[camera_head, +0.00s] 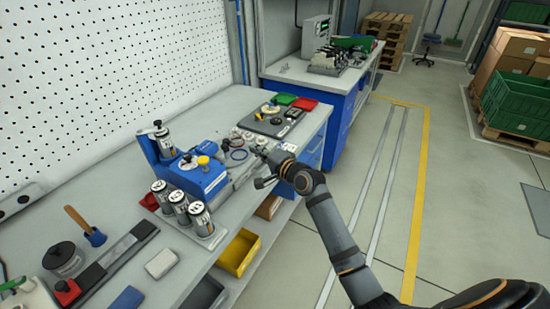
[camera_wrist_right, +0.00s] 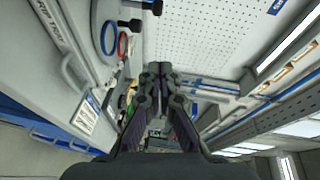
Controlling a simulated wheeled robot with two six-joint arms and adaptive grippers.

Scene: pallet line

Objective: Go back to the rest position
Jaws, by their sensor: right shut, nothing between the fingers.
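My right arm comes in from the lower right in the head view. Its gripper (camera_head: 265,160) is over the front edge of the workbench, beside the blue fixture and the small rings. In the right wrist view the two dark fingers of the gripper (camera_wrist_right: 158,70) are together, with nothing between them, pointing toward the white pegboard (camera_wrist_right: 195,35). My left gripper shows in neither view.
The blue fixture (camera_head: 200,180) with labelled cylinders (camera_head: 178,205) stands on the workbench. A black plate (camera_head: 270,121) with parts lies behind. A yellow bin (camera_head: 240,252) is below the bench edge. Open floor (camera_head: 385,180) lies to the right, with a pallet of boxes (camera_head: 515,50) beyond.

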